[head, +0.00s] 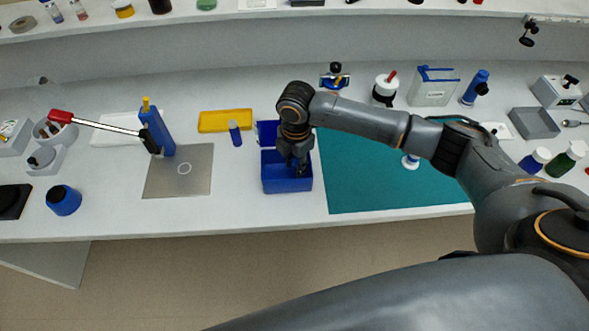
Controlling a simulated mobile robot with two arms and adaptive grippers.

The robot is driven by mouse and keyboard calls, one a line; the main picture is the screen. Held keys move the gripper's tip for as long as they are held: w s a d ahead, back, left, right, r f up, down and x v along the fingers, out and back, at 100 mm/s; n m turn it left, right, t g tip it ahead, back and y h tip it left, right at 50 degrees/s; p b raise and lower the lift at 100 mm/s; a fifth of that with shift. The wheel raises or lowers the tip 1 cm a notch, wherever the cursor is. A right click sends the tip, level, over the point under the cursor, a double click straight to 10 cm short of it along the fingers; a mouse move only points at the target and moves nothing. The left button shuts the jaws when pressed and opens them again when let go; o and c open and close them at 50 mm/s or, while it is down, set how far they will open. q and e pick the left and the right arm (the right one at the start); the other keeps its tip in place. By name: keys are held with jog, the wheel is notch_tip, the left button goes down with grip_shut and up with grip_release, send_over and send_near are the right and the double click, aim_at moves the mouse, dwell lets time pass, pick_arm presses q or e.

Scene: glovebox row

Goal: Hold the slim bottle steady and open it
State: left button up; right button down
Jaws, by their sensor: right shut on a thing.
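My right gripper (300,168) points down into an open blue box (288,185) at the middle of the bench. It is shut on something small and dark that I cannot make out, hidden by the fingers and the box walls. A small slim blue bottle-like cylinder (235,134) stands upright left of the box, apart from the gripper. A taller blue container with a yellow top (157,132) stands further left. I cannot tell which of these is the slim bottle. My left gripper is out of view.
A teal mat (365,185) lies right of the box, under my right arm. A grey plate (180,178), a yellow tray (225,121) and a blue jar (64,200) are to the left. A red-handled tool (105,127) leans there. A shelf runs along the back.

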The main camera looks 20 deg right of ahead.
aim_at(295, 166)
notch_tip(295, 166, down, 3)
jog(key=shift+s+f+p, duration=0.1)
jog(key=shift+f+p, duration=0.05)
jog(key=shift+p, duration=0.15)
jog(key=shift+f, duration=0.15)
jog(key=c, duration=1.1)
grip_release()
jog(key=shift+f, duration=0.15)
notch_tip(295, 166, up, 12)
jog(key=b, duration=0.2)
jog(key=shift+s+r+b, duration=0.1)
jog(key=shift+r+b, duration=0.1)
jog(key=shift+b, duration=0.1)
